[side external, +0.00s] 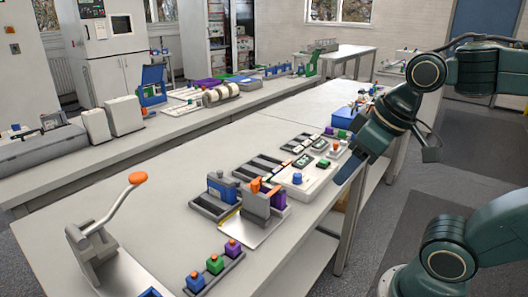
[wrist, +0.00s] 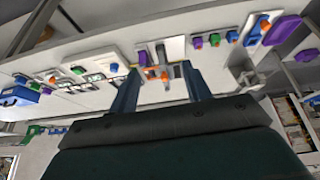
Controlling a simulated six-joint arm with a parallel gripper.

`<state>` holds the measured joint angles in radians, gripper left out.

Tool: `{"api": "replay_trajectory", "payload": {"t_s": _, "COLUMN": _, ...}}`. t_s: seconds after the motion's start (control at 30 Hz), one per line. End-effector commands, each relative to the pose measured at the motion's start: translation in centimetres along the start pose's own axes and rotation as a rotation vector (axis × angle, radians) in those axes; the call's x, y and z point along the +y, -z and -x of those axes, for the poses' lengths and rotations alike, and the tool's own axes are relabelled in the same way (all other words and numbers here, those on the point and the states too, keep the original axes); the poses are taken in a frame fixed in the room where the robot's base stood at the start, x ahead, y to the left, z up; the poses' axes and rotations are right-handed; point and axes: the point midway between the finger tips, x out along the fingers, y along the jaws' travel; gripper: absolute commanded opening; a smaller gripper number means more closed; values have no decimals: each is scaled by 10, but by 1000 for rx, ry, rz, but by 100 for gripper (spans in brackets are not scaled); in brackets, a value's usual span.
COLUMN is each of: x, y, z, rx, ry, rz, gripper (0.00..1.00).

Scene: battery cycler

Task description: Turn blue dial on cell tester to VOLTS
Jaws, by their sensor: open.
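The cell tester (side external: 312,186) is a pale, flat-topped box near the front edge of the long table, with small green-screened parts on it in the side view. Its blue dial (side external: 297,178) stands at the near corner. A blue knob that looks like this dial (wrist: 114,68) shows left of my fingers in the wrist view. The dial's markings, VOLTS included, are too small to read. My gripper (side external: 346,172) is at the table's front edge, right of the tester and apart from the dial. In the wrist view my gripper (wrist: 160,88) has its two fingers spread with nothing held between them.
A clamp-like fixture with an orange top (side external: 262,197) stands just left of the tester. Blue, green and purple blocks (side external: 214,264) sit in a rack in front. An orange-knobbed lever (side external: 105,225) stands at the left.

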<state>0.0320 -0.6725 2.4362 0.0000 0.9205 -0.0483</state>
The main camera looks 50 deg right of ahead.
Motion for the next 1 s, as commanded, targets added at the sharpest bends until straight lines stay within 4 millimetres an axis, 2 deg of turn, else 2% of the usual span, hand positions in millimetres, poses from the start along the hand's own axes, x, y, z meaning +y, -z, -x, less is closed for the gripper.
{"api": "replay_trajectory", "payload": {"t_s": 0.27, "x": 22, "y": 47, "z": -6, "rx": -90, "ry": -24, "rz": 39, "gripper": 48}}
{"api": "replay_trajectory", "payload": {"t_s": 0.47, "x": 45, "y": 81, "z": -19, "rx": -160, "ry": -30, "rz": 73, "gripper": 48}}
{"api": "replay_trajectory", "payload": {"t_s": 0.7, "x": 79, "y": 117, "z": -42, "rx": -243, "ry": -24, "rz": 111, "gripper": 48}}
{"api": "replay_trajectory", "payload": {"t_s": 1.0, "x": 130, "y": 150, "z": -82, "rx": -343, "ry": 4, "rz": 153, "gripper": 48}}
